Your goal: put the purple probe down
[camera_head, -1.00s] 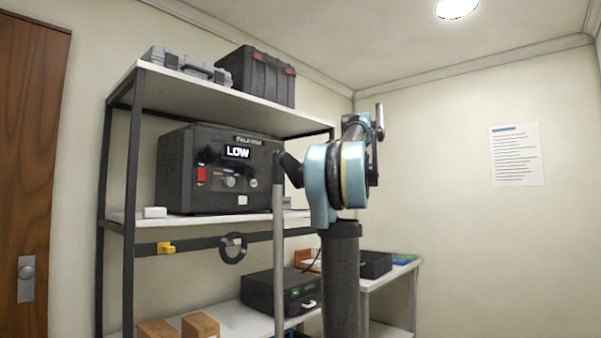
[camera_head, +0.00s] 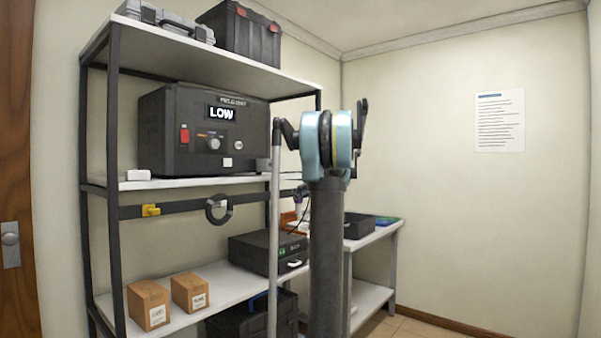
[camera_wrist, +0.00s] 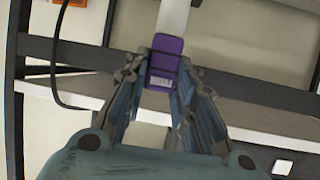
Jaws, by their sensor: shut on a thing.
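The purple probe (camera_wrist: 166,58) shows in the wrist view, held between the fingertips of my gripper (camera_wrist: 162,84). A pale label is on its near end, and a light grey strip runs up from its far end. My gripper is closed on its sides. In the head view my own arm stands in front of the shelf's right end and hides most of my gripper and the probe. A black cable (camera_wrist: 57,72) hangs in a loop at the left in the wrist view.
A shelf unit (camera_head: 120,58) holds a black device (camera_head: 160,120) reading LOW. A lower black box (camera_head: 255,252) and two cartons (camera_head: 148,303) sit below. A side table (camera_head: 375,240) at right carries a dark tray (camera_head: 357,226).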

